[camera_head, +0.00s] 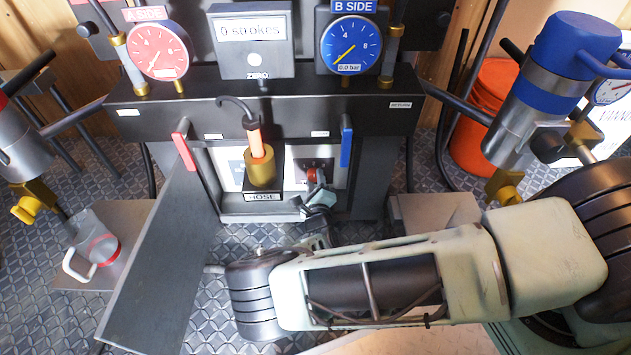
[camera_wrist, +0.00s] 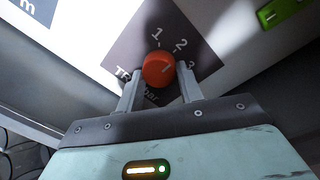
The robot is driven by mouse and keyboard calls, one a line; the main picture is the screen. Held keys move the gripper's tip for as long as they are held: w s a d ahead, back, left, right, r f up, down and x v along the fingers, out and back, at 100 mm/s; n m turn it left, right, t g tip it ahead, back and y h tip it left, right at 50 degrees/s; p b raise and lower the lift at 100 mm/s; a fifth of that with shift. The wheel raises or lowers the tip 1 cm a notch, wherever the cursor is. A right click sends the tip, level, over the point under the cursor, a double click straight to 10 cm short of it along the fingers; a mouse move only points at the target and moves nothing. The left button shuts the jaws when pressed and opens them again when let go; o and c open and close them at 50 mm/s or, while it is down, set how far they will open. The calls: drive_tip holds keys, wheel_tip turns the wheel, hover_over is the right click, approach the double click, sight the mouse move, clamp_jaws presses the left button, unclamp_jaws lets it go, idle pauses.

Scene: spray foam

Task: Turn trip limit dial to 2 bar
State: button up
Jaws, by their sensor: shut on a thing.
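The trip limit dial is a round orange-red knob (camera_wrist: 157,67) on a dark plate marked 1, 2 and 3, with partly covered lettering. In the head view the dial (camera_head: 312,174) shows small inside the cabinet opening. My gripper (camera_wrist: 160,82) has one finger on each side of the knob and is shut on it; it also shows in the head view (camera_head: 318,194). A small pale mark lies on the knob's face toward its right side, roughly between the 2 and 3. Its exact setting is hard to tell. My fingers hide the knob's lower edges.
A brass hose fitting (camera_head: 261,168) stands left of the dial. A blue-handled lever (camera_head: 346,147) is close on the right and a red-handled lever (camera_head: 184,151) farther left. An open grey door (camera_head: 165,255) stands at the left. A green part (camera_wrist: 279,12) shows at upper right.

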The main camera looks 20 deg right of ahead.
drive_tip(key=o, duration=1)
drive_tip(key=p+v, duration=0.5)
drive_tip(key=v, duration=1.2)
drive_tip(key=shift+s+a+r+p, duration=0.1)
drive_tip(key=shift+s+p, duration=0.05)
drive_tip(key=shift+p, duration=0.15)
